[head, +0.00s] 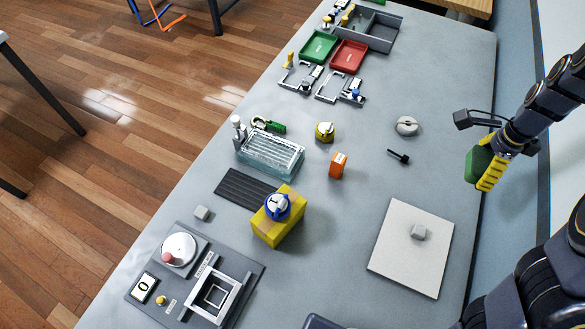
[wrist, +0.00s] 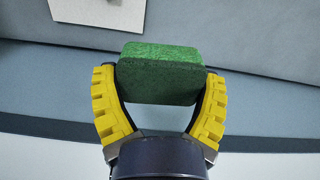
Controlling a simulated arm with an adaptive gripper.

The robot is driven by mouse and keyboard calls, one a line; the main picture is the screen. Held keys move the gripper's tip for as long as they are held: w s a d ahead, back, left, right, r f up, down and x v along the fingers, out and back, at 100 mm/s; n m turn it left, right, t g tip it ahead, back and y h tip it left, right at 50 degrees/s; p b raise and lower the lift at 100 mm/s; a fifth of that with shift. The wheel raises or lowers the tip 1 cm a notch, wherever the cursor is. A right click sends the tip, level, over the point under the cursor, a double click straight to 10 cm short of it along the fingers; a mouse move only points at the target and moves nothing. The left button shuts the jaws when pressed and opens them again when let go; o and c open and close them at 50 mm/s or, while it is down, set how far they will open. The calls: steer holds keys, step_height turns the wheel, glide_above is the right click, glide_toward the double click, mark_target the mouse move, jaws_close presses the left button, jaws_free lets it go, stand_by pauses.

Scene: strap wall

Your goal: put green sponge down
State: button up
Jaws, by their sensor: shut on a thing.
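The green sponge (wrist: 158,82) is held between the two yellow fingers of my gripper (wrist: 160,90) in the wrist view. In the head view my gripper (head: 484,170) is at the right, with the sponge (head: 474,164) partly hidden behind a yellow finger. It is shut on the sponge and appears to hold it up near the right edge of the grey table (head: 370,190).
A white square board (head: 400,260) with a small grey block (head: 418,232) lies at the right front. A black-handled item (head: 398,156) and a round grey object (head: 406,126) lie left of my gripper. Bare table surrounds them. A yellow block (head: 272,226) stands mid-table.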

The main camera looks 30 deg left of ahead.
steer(key=shift+a+r, duration=0.15)
steer(key=shift+r, duration=0.7)
steer(key=s+a+n, duration=0.4)
steer(key=a+n, duration=0.1)
steer(key=a, duration=0.8)
steer(key=s+a+n, duration=0.3)
steer(key=a+n, duration=0.1)
steer(key=a, duration=0.9)
steer(key=s+a+n, duration=0.8)
steer(key=s+a, duration=0.5)
steer(key=s, duration=0.5)
glide_above(219, 185)
steer(key=f, duration=1.4)
steer(key=shift+s+d+f, duration=0.1)
steer(key=shift+d+f, duration=0.1)
steer(key=shift+d, duration=0.05)
steer(key=shift+w+a+f, duration=0.2)
steer(key=shift+a+f, duration=0.15)
steer(key=shift+f, duration=1.65)
